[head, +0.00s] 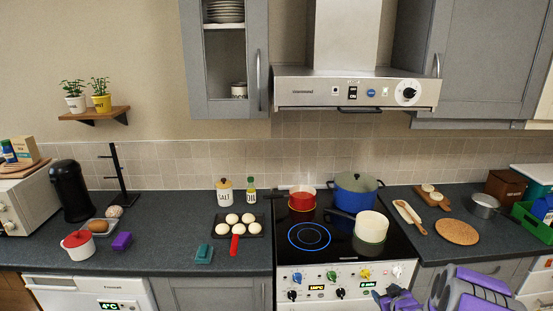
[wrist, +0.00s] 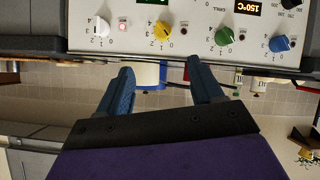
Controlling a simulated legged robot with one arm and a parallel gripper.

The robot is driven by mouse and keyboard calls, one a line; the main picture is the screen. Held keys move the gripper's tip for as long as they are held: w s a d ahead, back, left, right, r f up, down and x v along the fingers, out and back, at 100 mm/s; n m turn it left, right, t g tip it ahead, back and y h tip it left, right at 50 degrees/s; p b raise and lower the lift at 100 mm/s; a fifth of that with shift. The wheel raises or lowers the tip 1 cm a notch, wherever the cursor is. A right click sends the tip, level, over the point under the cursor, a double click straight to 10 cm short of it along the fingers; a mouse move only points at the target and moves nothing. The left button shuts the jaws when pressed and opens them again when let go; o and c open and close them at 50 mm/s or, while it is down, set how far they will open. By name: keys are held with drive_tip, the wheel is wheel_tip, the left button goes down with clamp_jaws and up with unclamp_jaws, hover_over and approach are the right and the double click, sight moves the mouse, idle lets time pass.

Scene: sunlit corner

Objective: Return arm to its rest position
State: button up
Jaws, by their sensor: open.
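My arm, purple and grey, shows at the bottom right of the head view, folded low in front of the stove (head: 347,276). My gripper (head: 388,297) is at the bottom edge there, just before the stove's front panel, partly cut off by the frame. In the wrist view my gripper (wrist: 162,82) has its two blue fingers apart with nothing held between them. The stove's front panel with its knobs (wrist: 165,28) fills the top of that view, which looks upside down.
A white pot (head: 371,226), a blue pot (head: 356,190) and a red pot (head: 302,198) stand on the stove. A baking tray (head: 257,218) with a red handle lies on the counter to the left. A cork mat (head: 456,232) lies right of the stove. A range hood (head: 300,95) hangs above.

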drive_tip(key=s+a+r+m+g+h, duration=0.1)
drive_tip(key=s+a+r+g, duration=0.2)
drive_tip(key=s+a+r, duration=0.35)
drive_tip(key=s+a+r+m+g+h, duration=0.1)
drive_tip(key=s+a+r+g, duration=0.25)
drive_tip(key=s+r, duration=0.5)
drive_tip(key=s+a+r+g, duration=0.2)
drive_tip(key=s+a+r, duration=0.1)
drive_tip(key=s, duration=0.8)
drive_tip(key=s+a+r+g+y, duration=0.1)
drive_tip(key=s+a+r+g, duration=0.2)
drive_tip(key=s+a, duration=0.3)
drive_tip(key=s+a+r+m+g+y, duration=0.1)
drive_tip(key=s+a+r+g, duration=0.1)
drive_tip(key=s, duration=1.4)
drive_tip(key=shift+s+a+r, duration=0.25)
drive_tip(key=shift+a+r, duration=0.3)
drive_tip(key=shift+a, duration=0.65)
